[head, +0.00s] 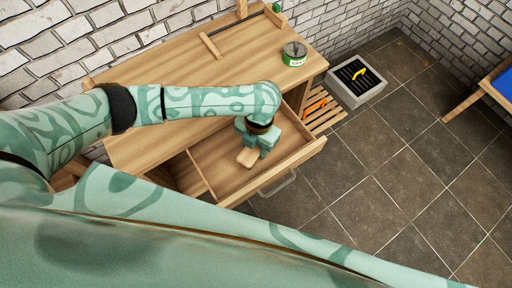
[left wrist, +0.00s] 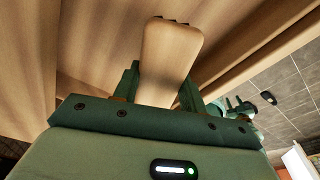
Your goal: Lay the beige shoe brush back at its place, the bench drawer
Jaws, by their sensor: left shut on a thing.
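The beige shoe brush (head: 247,157) is a small pale block in the head view, at the tips of my left gripper (head: 262,150). In the left wrist view the brush (left wrist: 170,55) sticks out between the two fingers of the left gripper (left wrist: 158,88), which is shut on it. The bench drawer (head: 232,190) is pulled open, and the gripper and brush are over or inside it. I cannot tell whether the brush touches the drawer floor.
The wooden bench (head: 215,75) carries a green tin (head: 294,54) at its right end. A grey box with a black grate (head: 357,80) stands on the tiled floor, beside a slatted rack (head: 322,112) with an orange item. Open tiled floor (head: 390,170) lies right of the drawer.

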